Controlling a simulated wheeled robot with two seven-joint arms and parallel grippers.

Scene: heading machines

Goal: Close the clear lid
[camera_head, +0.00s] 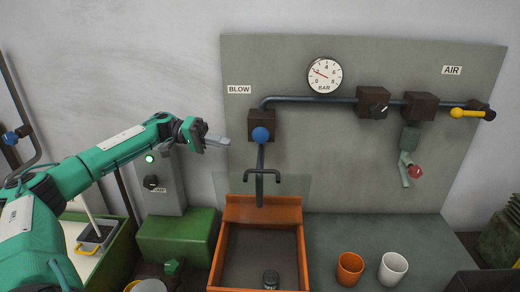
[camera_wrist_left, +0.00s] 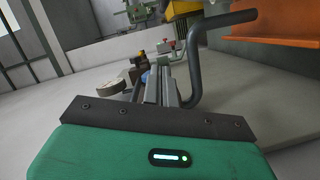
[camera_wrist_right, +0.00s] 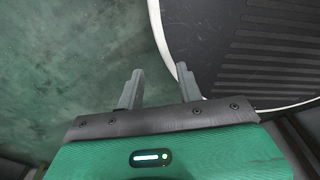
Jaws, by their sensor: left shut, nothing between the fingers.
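The clear lid (camera_head: 292,188) stands raised and upright at the back of the orange box (camera_head: 227,245), in front of the grey panel. It is see-through and its edges are faint. A dark bar handle (camera_head: 277,172) shows on it. My left gripper (camera_head: 227,141) is shut and empty, up and left of the lid and apart from it. In the left wrist view, its fingers (camera_wrist_left: 165,85) are together, with a dark bent bar (camera_wrist_left: 196,75) just to the right. My right gripper (camera_wrist_right: 161,80) is open and empty in the right wrist view, over a green floor and a dark ribbed surface.
Pipes with a blue ball handle (camera_head: 261,134), a gauge (camera_head: 324,75) and a yellow valve lever (camera_head: 466,113) are on the panel. An orange cup (camera_head: 349,268) and white cup (camera_head: 392,268) stand right of the box. A green block (camera_head: 175,238) stands to its left.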

